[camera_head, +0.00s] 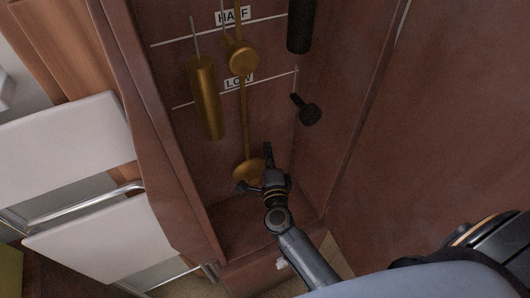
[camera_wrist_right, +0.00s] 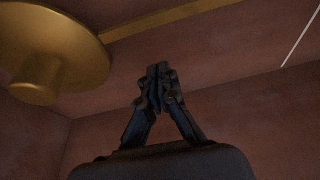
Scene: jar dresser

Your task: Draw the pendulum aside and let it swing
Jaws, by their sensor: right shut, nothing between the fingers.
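The pendulum is a brass rod with a round brass bob (camera_head: 247,172) at its lower end, hanging inside a tall reddish-brown wooden case (camera_head: 222,230). My right gripper (camera_head: 268,149) reaches in from below and stands just right of the bob and rod, its body overlapping the bob's right edge. In the right wrist view the bob (camera_wrist_right: 52,48) fills the upper left and the rod runs off to the upper right. The right fingertips (camera_wrist_right: 161,76) are together and empty, apart from the bob in that view. My left gripper is not in view.
A brass cylinder weight (camera_head: 204,98) hangs left of the rod. A black cylinder (camera_head: 300,24) and a black knob (camera_head: 307,112) are at the right. White lines and the labels HALF (camera_head: 232,15) and LOW (camera_head: 239,81) mark the back. The case walls close in both sides.

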